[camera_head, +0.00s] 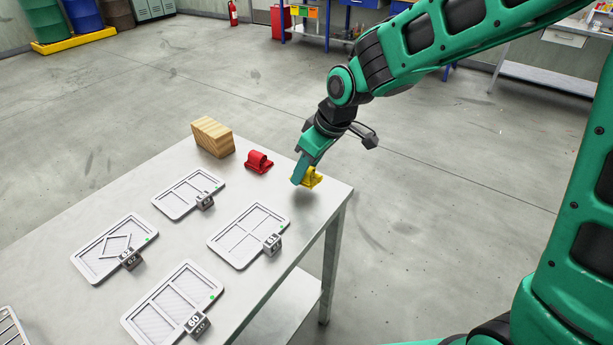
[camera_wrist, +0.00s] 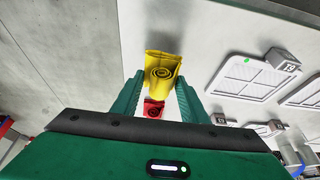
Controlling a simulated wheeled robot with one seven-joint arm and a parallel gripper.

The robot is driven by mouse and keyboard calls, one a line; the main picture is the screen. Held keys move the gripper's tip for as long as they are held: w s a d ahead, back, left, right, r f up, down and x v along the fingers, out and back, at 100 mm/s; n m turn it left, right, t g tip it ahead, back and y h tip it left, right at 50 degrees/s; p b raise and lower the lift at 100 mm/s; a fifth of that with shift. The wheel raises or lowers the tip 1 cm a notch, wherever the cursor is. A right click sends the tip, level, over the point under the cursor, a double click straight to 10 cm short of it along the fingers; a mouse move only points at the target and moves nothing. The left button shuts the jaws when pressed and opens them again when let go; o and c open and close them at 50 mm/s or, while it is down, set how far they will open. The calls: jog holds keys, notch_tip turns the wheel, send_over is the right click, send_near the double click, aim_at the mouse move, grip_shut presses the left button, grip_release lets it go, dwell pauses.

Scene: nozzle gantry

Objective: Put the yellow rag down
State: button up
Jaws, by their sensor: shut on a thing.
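The yellow rag (camera_head: 312,178) is a small rolled cloth at the far right corner of the white table (camera_head: 150,172). My gripper (camera_head: 298,178) is at the rag, pointing down, and is shut on it. In the wrist view the yellow rag (camera_wrist: 163,70) shows its coiled end between the two green fingers of my gripper (camera_wrist: 160,90). A dark shadow lies on the table just below the rag, which seems slightly above the surface; the exact gap is hard to tell. A red rag (camera_head: 258,162) lies on the table to the left of my gripper.
A wooden block (camera_head: 212,138) stands at the table's back edge. Several white framed trays, such as this one (camera_head: 212,242), with dark numbered cubes (camera_head: 272,244), fill the left and front of the table. Bare table surrounds the rag near the right corner edge.

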aim_at(306, 177)
jog(key=shift+f, duration=1.4)
jog(key=shift+f, duration=0.1)
jog(key=o, duration=1)
jog(key=shift+o, duration=0.2)
jog(key=v, duration=1.2)
